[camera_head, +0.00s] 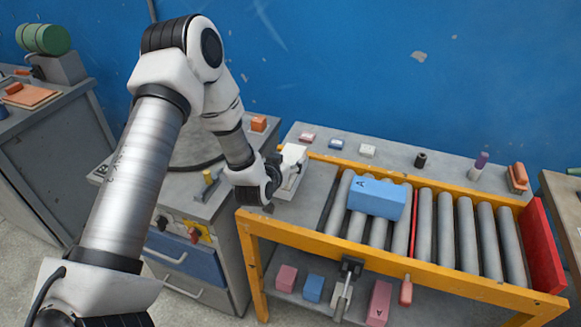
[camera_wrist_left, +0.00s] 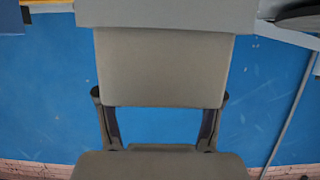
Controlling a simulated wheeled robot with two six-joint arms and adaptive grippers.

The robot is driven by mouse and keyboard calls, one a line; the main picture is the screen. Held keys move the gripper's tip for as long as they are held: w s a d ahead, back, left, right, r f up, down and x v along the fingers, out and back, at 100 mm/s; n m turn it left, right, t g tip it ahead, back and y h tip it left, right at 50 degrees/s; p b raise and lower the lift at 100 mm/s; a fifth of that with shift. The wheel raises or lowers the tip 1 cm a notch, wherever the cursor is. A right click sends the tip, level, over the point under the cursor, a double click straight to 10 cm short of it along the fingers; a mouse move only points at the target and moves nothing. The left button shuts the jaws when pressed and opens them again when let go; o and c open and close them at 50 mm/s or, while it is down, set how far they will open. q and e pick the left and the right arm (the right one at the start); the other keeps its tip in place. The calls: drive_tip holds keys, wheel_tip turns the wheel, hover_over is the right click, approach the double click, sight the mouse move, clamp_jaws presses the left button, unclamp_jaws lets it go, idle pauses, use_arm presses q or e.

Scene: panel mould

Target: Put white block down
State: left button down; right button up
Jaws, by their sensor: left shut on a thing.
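My left gripper (camera_head: 274,170) is at the left end of the roller table, its arm coming down from the upper left. It is shut on a white block (camera_head: 293,154), which shows just beyond the dark fingers, low over the table's grey end plate. I cannot tell whether the block touches the surface below it. In the left wrist view, grey gripper parts (camera_wrist_left: 165,70) fill the middle, and a pale grey edge runs along the top. My right gripper is not in view.
A blue block (camera_head: 376,198) lies on the rollers (camera_head: 465,235) of the yellow-framed table. Small red, blue and white pieces (camera_head: 367,150) and a black cylinder (camera_head: 420,159) stand on the back ledge. A red end plate (camera_head: 541,248) closes the right. The grey end plate (camera_head: 300,210) has bare room.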

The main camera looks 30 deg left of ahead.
use_arm(q)
drive_tip(key=shift+w+d, duration=0.1)
drive_tip(key=shift+w, duration=1)
wheel_tip(320, 180, down, 3)
drive_tip(key=shift+s+f+p, duration=0.1)
drive_tip(key=shift+s+p, duration=0.05)
drive_tip(key=shift+p, duration=0.35)
drive_tip(key=shift+f, duration=0.25)
drive_tip(key=shift+c, duration=0.9)
unclamp_jaws()
drive_tip(key=shift+f, duration=0.1)
